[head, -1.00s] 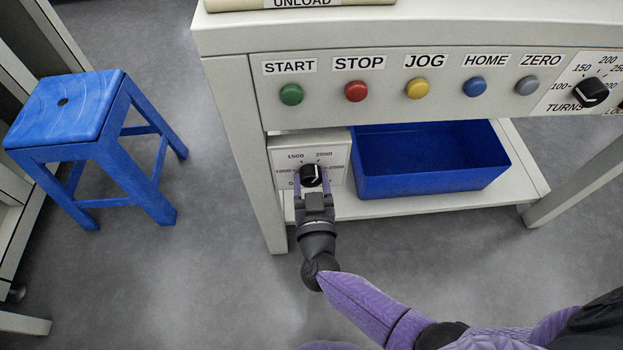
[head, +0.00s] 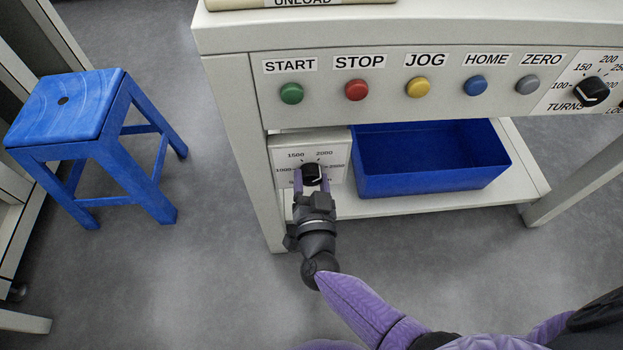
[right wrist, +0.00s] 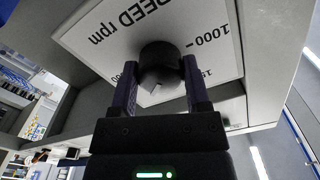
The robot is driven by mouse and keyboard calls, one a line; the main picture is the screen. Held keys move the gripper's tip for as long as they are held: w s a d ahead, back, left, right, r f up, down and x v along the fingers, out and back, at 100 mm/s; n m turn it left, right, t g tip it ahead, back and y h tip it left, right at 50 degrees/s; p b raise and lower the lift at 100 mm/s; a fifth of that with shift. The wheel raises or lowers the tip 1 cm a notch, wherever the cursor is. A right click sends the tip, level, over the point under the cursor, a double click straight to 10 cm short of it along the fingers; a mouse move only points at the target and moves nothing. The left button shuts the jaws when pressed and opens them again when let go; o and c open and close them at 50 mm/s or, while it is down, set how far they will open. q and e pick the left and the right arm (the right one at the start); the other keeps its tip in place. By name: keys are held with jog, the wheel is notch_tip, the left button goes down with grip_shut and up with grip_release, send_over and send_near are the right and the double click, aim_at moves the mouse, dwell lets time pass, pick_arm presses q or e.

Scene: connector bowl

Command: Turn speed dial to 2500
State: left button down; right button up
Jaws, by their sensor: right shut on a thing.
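The speed dial is a black round knob (head: 313,172) on a white scale plate (head: 335,158) below the button panel, with 1500 and 2000 along the top and 1000 at the left. A number at the right is small and partly covered. My right gripper (head: 312,180) is shut on the knob, with one purple finger on each side. In the right wrist view the knob (right wrist: 160,62) sits between the fingers, and "SPEED rpm" and 1000 appear tilted. A pale mark shows on the knob; its exact reading is unclear. My left gripper is out of view.
A blue bin (head: 430,160) stands on the shelf right of the dial. Colored buttons, including green START (head: 291,94), line the panel above. Another dial, TURNS (head: 592,92), is at the far right. A blue stool (head: 90,140) stands on the floor at left.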

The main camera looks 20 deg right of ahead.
jog(key=m, duration=0.2)
jog(key=shift+m, duration=0.4)
jog(key=m, duration=0.2)
jog(key=shift+m, duration=0.4)
jog(key=shift+a+m+b, duration=0.1)
jog(key=shift+m+b, duration=0.2)
jog(key=shift+m, duration=0.4)
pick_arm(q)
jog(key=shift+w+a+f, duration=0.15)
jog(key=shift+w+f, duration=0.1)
pick_arm(e)
jog(key=shift+m, duration=0.3)
jog(key=o, duration=1)
jog(key=shift+o, duration=1.2)
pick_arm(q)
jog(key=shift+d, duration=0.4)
pick_arm(e)
jog(key=shift+o, duration=0.2)
